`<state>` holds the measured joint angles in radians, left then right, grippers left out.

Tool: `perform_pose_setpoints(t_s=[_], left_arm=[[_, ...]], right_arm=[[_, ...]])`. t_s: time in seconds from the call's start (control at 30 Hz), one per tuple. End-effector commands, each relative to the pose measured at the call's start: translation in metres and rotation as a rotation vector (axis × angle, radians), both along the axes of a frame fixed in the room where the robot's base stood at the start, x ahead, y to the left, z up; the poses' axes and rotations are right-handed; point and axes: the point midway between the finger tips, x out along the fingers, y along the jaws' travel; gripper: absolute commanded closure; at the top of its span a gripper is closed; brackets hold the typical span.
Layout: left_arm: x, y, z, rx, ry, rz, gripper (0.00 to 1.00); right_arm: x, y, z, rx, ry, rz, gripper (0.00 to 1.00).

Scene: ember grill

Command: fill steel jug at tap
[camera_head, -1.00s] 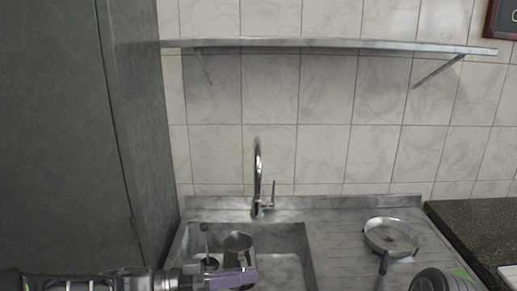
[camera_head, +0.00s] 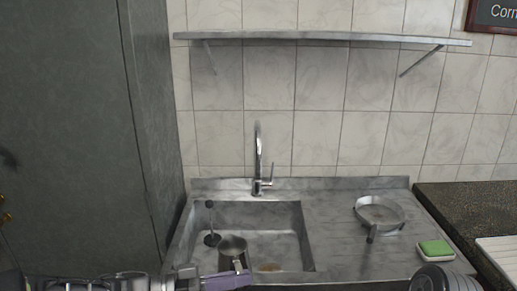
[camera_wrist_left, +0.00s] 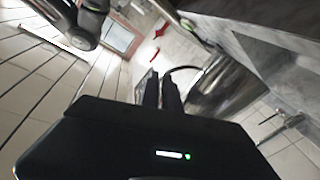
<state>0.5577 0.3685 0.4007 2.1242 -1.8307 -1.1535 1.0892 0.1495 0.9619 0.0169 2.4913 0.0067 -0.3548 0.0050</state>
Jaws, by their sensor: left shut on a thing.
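The steel jug (camera_head: 232,244) shows within the sink basin's outline in the head view, left of and nearer than the tap; its height above the basin floor is hard to tell. The chrome tap (camera_head: 258,160) stands at the sink's back edge with its spout bent forward; no water stream shows. My left gripper (camera_head: 235,279) is at the basin's near edge, shut on the jug's handle. In the left wrist view, the fingers (camera_wrist_left: 162,92) meet the handle beside the shiny jug body (camera_wrist_left: 222,88). The jug's inside is too small to read. My right gripper is not clearly seen.
The steel sink (camera_head: 309,240) has a dark round piece with a thin upright rod (camera_head: 211,220) at its left. A round pan (camera_head: 378,212) and a green sponge (camera_head: 436,250) lie on the drainboard. A wall shelf (camera_head: 320,39) runs above; a tall dark cabinet (camera_head: 70,130) stands left.

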Motion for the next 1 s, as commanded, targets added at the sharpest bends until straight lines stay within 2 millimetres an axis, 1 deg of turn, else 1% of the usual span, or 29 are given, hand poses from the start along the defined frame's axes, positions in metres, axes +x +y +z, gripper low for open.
perform_pose_setpoints(t_s=[0.17,0.27,0.47,0.6,0.7,0.83,1.0], left_arm=[[0.004,0.019,-0.021,-0.002,0.002,0.042,1.0],[0.007,0.034,-0.038,-0.001,0.004,0.076,1.0],[0.009,0.076,-0.082,-0.003,0.006,0.175,1.0],[0.005,0.111,-0.117,-0.003,0.006,0.265,1.0],[0.0,0.132,-0.136,-0.003,0.004,0.322,1.0],[-0.004,0.149,-0.149,0.0,-0.001,0.367,1.0],[-0.004,0.155,-0.151,0.001,-0.004,0.381,1.0]], right_arm=[[0.0,0.0,0.0,0.0,0.001,0.0,1.0],[0.0,0.0,0.0,0.0,0.001,0.0,1.0],[0.0,0.0,0.0,0.0,0.001,0.0,1.0],[0.0,0.0,0.0,0.0,0.001,0.0,1.0],[0.0,0.0,0.0,0.0,0.001,0.0,1.0],[0.0,0.0,0.0,0.0,0.001,0.0,1.0],[-0.001,0.0,0.0,0.0,0.001,0.0,1.0]])
